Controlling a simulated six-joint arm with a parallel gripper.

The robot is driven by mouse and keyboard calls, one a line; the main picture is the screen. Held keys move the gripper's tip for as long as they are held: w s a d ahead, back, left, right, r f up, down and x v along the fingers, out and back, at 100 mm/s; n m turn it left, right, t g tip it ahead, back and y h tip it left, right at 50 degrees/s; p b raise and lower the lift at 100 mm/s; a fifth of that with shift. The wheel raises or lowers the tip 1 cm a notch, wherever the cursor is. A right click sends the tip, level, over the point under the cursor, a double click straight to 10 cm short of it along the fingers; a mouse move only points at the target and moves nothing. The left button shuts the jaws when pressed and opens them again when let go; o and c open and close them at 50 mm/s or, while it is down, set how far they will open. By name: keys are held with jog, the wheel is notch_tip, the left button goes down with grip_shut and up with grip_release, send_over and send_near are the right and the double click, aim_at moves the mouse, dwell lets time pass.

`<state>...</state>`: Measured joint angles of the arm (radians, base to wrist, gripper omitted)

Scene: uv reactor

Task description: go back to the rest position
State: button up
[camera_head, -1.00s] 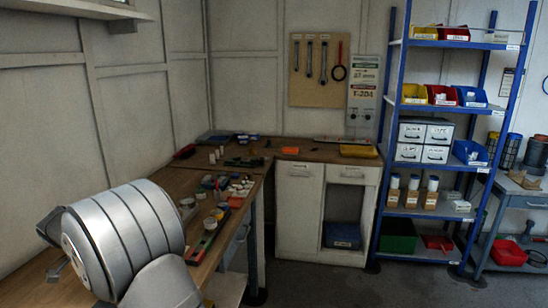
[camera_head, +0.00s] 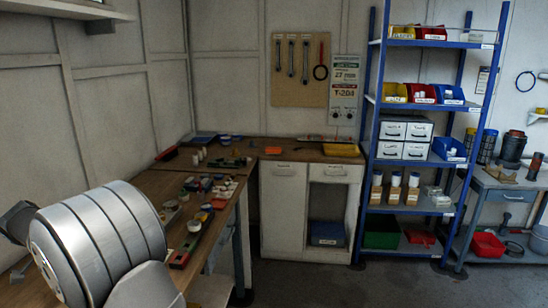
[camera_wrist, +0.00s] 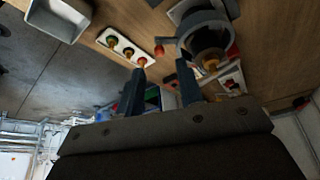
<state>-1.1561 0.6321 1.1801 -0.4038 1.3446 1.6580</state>
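My gripper (camera_wrist: 160,72) shows in the wrist view with its two dark fingers spread apart. I see nothing held between them. Past the fingertips, a wooden surface (camera_wrist: 262,60) carries a grey ring-shaped part (camera_wrist: 203,30) near the right finger. A white strip with several round knobs (camera_wrist: 122,45) lies to the left of it. In the head view my silver arm link fills the lower left, over the near end of the workbench (camera_head: 150,185); the fingers do not show there.
The workbench holds many small jars and tools. A blue shelf rack (camera_head: 377,106) with bins stands right of a white cabinet (camera_head: 283,210). A grey table (camera_head: 505,183) is at the far right. The floor (camera_head: 330,285) in front is clear.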

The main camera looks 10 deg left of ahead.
jog(key=v, duration=1.2)
jog(key=x, duration=1.7)
jog(key=shift+w+d+f, duration=0.15)
jog(key=shift+w+f, duration=0.1)
jog(key=shift+f, duration=0.05)
jog(key=shift+w+d+n+y, duration=0.5)
jog(key=shift+w+n, duration=0.3)
jog(key=shift+n, duration=0.65)
jog(key=shift+w+d+n+y, duration=0.35)
jog(key=shift+w+n+y, duration=0.4)
jog(key=shift+n, duration=0.75)
jog(key=shift+w+d+n+y, duration=0.45)
jog(key=shift+w+n, duration=0.45)
jog(key=shift+n, duration=0.55)
jog(key=shift+o, duration=0.5)
jog(key=shift+r, duration=0.1)
